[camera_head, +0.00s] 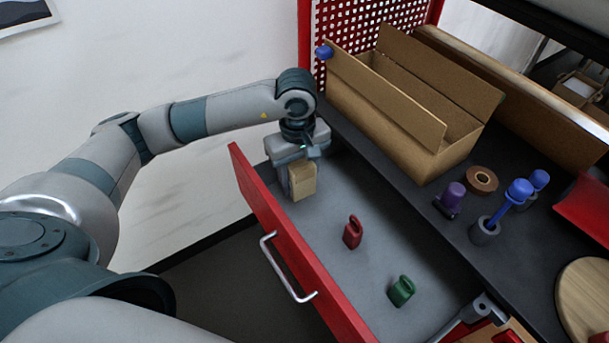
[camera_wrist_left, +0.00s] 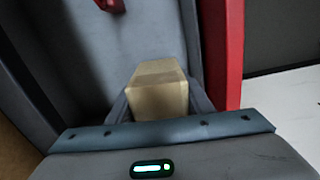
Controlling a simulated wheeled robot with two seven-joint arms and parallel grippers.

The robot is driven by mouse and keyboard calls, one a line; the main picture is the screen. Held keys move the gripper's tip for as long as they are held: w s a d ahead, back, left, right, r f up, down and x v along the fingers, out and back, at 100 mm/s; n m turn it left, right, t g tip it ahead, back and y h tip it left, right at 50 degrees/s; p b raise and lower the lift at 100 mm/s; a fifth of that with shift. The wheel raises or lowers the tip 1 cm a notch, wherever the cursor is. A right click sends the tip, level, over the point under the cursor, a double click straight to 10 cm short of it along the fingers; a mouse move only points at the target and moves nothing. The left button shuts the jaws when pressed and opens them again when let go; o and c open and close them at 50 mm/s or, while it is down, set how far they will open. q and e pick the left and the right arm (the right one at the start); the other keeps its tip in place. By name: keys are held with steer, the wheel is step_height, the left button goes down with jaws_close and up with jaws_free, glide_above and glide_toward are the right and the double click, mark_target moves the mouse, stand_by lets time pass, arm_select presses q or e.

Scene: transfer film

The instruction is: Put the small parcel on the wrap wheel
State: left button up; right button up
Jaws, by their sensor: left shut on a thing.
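The small parcel (camera_head: 304,182), a plain brown box, is in the jaws of my left gripper (camera_head: 296,176), over the far end of the open drawer. In the left wrist view the parcel (camera_wrist_left: 158,92) sits between the two fingers. Whether its underside touches the drawer floor I cannot tell. A round wooden disc (camera_head: 590,300), which looks like the wrap wheel, lies at the lower right, cut off by the picture edge. My right gripper does not show.
The drawer's red front (camera_head: 290,245) stands beside my left gripper. A red padlock-like item (camera_head: 352,234) and a green one (camera_head: 401,291) lie in the drawer. On the dark bench are an open carton (camera_head: 440,125), a tape roll (camera_head: 482,180), a purple-topped tool (camera_head: 453,195) and blue-knobbed tools (camera_head: 519,191).

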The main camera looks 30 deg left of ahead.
arm_select(q)
steer(key=s+d+r+m, duration=0.4)
steer(key=r+m, duration=0.4)
steer(key=m, duration=0.3)
steer(key=shift+s, duration=0.55)
steer(key=shift+s+a, duration=0.1)
steer(key=shift+a, duration=0.05)
